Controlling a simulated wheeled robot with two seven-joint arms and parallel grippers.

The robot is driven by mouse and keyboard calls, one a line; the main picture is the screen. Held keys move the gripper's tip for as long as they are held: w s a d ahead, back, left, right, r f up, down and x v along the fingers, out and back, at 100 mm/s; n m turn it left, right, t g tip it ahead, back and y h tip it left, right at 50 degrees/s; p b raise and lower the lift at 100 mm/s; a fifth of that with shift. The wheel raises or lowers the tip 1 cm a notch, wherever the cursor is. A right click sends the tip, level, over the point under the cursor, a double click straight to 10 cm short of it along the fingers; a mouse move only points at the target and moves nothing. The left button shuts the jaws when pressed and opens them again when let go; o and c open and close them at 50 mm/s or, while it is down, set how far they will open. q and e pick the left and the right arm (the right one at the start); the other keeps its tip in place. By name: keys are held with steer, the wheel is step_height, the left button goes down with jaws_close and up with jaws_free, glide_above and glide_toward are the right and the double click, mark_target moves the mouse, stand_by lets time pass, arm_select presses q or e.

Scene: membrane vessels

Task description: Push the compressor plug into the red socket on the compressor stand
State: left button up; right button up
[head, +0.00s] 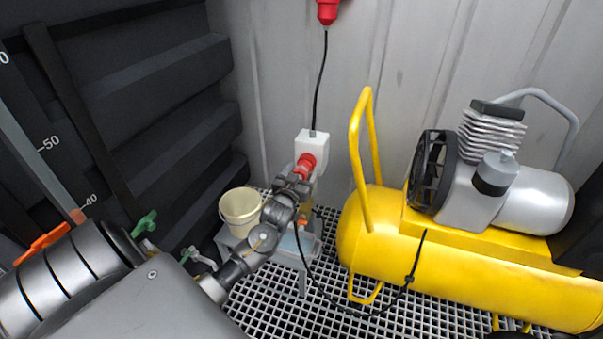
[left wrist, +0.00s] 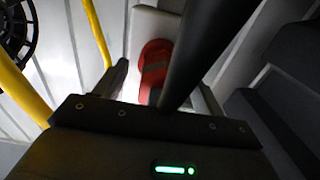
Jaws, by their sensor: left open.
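The compressor stand carries a white box (head: 315,146) with a red socket part (head: 306,162) on its front. My left gripper (head: 293,184) is right in front of this red part, jaws open. In the left wrist view a red rounded part with a dark band (left wrist: 155,66) shows between the open fingers (left wrist: 160,88), and a thick dark bar crosses in front of it. The compressor cable (head: 310,276) runs from the yellow compressor (head: 400,262) over the floor and up behind my left arm. I cannot tell plug from socket there, or whether they are joined. My right gripper is not in view.
A cream bucket (head: 240,206) stands left of my left gripper on the low stand (head: 230,240). The compressor's yellow handle (head: 361,130) rises close to the right. Grating covers the floor.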

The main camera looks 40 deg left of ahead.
arm_select(q)
steer(key=v, duration=1)
steer(key=shift+s+d+p, duration=0.2)
steer(key=shift+s+p, duration=0.1)
steer(key=shift+p, duration=0.1)
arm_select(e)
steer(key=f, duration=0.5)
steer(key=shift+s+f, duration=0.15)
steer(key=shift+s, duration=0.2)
